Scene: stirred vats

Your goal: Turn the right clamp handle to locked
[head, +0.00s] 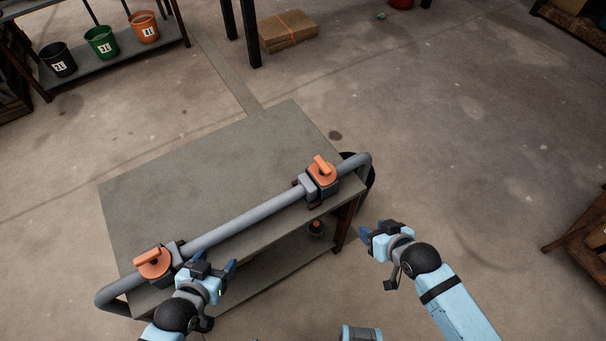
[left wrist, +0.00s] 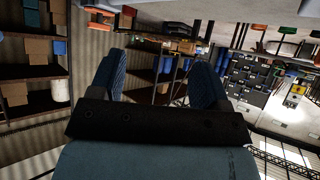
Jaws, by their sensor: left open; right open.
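The right clamp handle (head: 322,168) is orange and sits on a grey clamp at the right end of a grey pipe (head: 245,221) along the table's front edge. The left clamp handle (head: 153,263) is a similar orange part at the pipe's left end. My left gripper (head: 222,270) is open in front of the table edge, just right of the left clamp. In the left wrist view its two blue fingers (left wrist: 160,80) are apart with nothing between them. My right gripper (head: 369,238) is open and empty, below and right of the right clamp, apart from it.
The pipe is on a grey table (head: 200,180) with a lower shelf, where a small dark object with an orange top (head: 316,228) stands. Several buckets (head: 102,42) stand on a rack at the back left. A cardboard box (head: 288,31) lies behind.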

